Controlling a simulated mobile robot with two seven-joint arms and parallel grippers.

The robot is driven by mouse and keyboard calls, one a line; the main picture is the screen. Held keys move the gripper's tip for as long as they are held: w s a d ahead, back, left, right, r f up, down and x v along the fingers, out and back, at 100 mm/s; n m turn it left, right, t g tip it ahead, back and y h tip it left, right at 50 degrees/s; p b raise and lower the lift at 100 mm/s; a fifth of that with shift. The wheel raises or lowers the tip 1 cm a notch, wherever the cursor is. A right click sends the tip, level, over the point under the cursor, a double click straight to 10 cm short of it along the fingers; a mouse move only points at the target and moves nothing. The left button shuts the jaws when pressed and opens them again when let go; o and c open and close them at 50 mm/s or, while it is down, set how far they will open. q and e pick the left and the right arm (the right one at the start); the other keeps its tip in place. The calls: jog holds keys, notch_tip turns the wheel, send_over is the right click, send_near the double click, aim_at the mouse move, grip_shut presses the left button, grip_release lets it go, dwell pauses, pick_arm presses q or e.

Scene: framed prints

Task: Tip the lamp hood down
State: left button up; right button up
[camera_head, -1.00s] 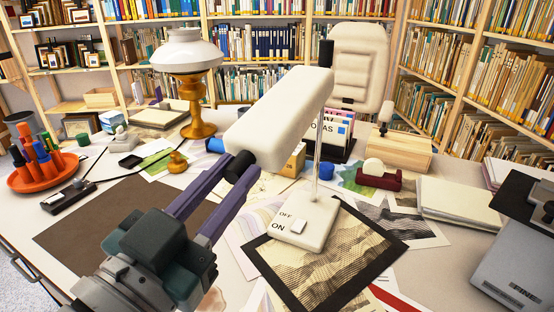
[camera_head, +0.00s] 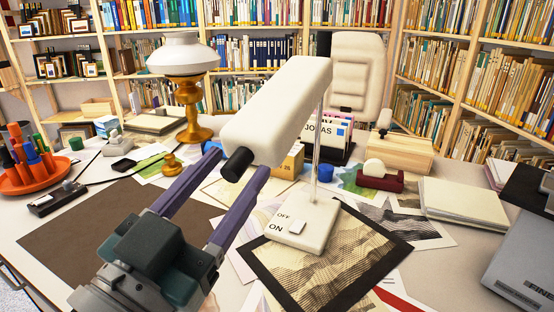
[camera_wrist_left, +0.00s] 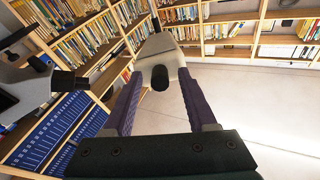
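The desk lamp has a long white hood (camera_head: 280,110) on a thin clear stem, above a white base (camera_head: 303,222) with an ON/OFF switch. The hood slopes down toward me and ends in a black knob (camera_head: 238,164). My left gripper (camera_head: 237,163) is open, with its purple fingers apart on either side of the knob. In the left wrist view the hood (camera_wrist_left: 160,55) and its knob (camera_wrist_left: 160,77) show between the spread fingers (camera_wrist_left: 159,79). I cannot tell whether a finger touches the hood. My right gripper is not in view.
A brass lamp with a white shade (camera_head: 184,55) stands at the back left. A red pen tray (camera_head: 35,177) is at the left. A red tape dispenser (camera_head: 380,178) and a wooden box (camera_head: 400,155) stand right of the lamp.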

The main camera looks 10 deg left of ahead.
pick_arm(q)
jog(key=v, duration=1)
jog(key=shift+b, duration=0.35)
